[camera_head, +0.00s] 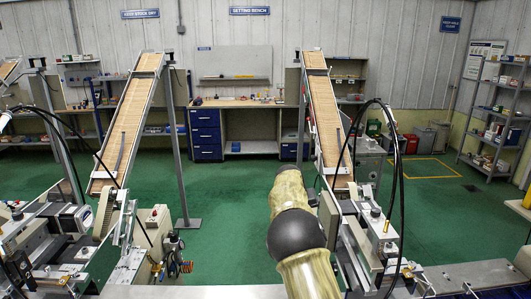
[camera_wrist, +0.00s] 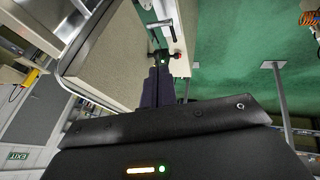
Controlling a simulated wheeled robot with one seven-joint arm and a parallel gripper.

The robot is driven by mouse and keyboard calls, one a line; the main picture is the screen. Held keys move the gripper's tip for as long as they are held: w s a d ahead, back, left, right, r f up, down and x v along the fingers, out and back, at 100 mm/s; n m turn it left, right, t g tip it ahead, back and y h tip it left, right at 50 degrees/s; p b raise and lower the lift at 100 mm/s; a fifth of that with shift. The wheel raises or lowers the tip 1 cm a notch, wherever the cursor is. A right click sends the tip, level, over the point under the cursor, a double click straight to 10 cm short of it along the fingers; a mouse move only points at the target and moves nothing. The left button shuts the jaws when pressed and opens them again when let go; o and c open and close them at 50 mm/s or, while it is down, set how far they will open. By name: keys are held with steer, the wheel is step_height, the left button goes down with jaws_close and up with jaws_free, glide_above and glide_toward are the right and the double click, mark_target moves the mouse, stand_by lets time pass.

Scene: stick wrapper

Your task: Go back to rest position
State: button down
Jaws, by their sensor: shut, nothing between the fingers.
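In the wrist view my gripper (camera_wrist: 160,72) shows as two dark fingers close together beyond the black wrist housing. It is shut, with nothing seen between the fingers. A pale machine box (camera_wrist: 115,55) with a metal edge lies close beside the fingers on the left; I cannot tell whether they touch. In the head view my cream arm with its black joint reaches forward at lower centre, and my gripper is not clearly seen there.
A wrapper machine with a sloped stick conveyor (camera_head: 327,115) stands right of my arm, with black cables (camera_head: 398,165) looping over it. A second conveyor (camera_head: 130,115) stands left. Green floor (camera_head: 235,190) is open between them. A workbench (camera_head: 240,103) is at the back.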

steer(key=s+f+g+y, duration=0.1)
steer(key=s+y, duration=0.1)
steer(key=s, duration=1.9)
steer(key=s+f+g+y, duration=0.1)
steer(key=s+f, duration=0.1)
steer(key=s, duration=1.8)
steer(key=shift+s+d+y, duration=0.35)
steer(key=shift+s+y, duration=0.05)
steer(key=shift+f, duration=0.1)
